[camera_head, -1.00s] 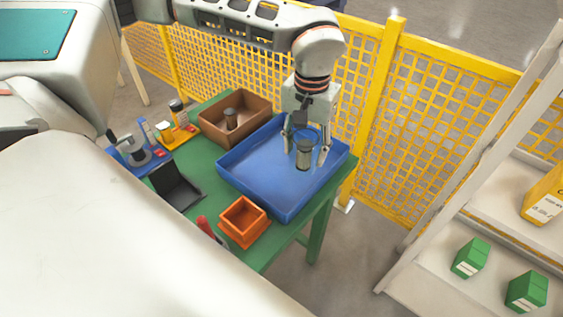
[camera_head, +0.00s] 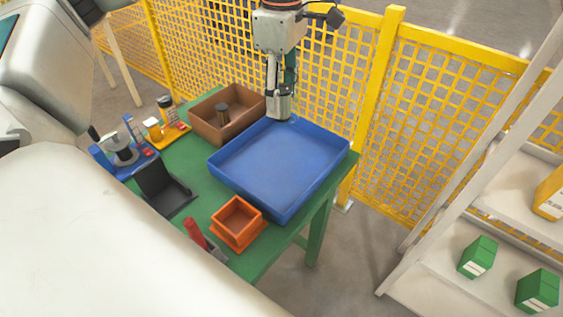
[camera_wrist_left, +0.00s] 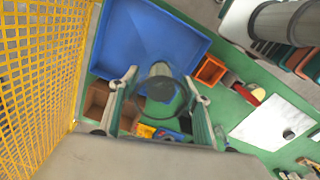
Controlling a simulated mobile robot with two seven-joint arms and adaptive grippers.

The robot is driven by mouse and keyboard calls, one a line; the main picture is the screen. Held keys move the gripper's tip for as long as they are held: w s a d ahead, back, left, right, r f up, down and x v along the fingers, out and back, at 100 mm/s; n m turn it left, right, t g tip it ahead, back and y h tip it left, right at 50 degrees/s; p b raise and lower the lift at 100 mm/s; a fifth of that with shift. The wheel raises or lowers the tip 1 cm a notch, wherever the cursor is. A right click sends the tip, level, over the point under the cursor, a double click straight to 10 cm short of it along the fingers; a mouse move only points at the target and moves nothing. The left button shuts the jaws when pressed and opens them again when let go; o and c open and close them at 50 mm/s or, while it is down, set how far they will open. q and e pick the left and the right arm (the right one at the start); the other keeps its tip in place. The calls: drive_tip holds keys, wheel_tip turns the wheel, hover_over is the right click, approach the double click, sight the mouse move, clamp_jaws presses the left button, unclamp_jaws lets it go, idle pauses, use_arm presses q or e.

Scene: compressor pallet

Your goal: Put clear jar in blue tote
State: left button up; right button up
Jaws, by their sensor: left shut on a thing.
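My left gripper (camera_head: 279,90) is shut on the clear jar (camera_head: 281,106), a greyish see-through cylinder. The jar is upright in the head view, at the back left corner of the blue tote (camera_head: 215,168); I cannot tell its exact height above the rim. In the left wrist view the jar (camera_wrist_left: 160,88) sits between the two fingers of my left gripper (camera_wrist_left: 160,75), with the blue tote (camera_wrist_left: 190,28) beyond it. The tote's floor looks empty. My right gripper is not in view.
A brown bin (camera_head: 198,122) holding a dark cylinder stands left of the tote. An orange bin (camera_head: 238,240), a black tray (camera_head: 184,203) and a blue fixture (camera_head: 140,165) share the green table (camera_head: 207,196). A yellow mesh fence (camera_head: 335,75) runs close behind.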

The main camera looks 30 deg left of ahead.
use_arm(q)
wheel_tip(320, 180, down, 19)
drive_tip(key=shift+r+b, duration=0.15)
drive_tip(key=shift+b, duration=1.1)
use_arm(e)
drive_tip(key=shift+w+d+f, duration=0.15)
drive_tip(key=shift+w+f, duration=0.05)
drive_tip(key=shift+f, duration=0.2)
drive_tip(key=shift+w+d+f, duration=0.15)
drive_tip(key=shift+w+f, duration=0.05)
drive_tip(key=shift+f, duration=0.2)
use_arm(q)
drive_tip(key=shift+f, duration=0.3)
drive_tip(key=o, duration=1.1)
drive_tip(key=shift+o, duration=0.5)
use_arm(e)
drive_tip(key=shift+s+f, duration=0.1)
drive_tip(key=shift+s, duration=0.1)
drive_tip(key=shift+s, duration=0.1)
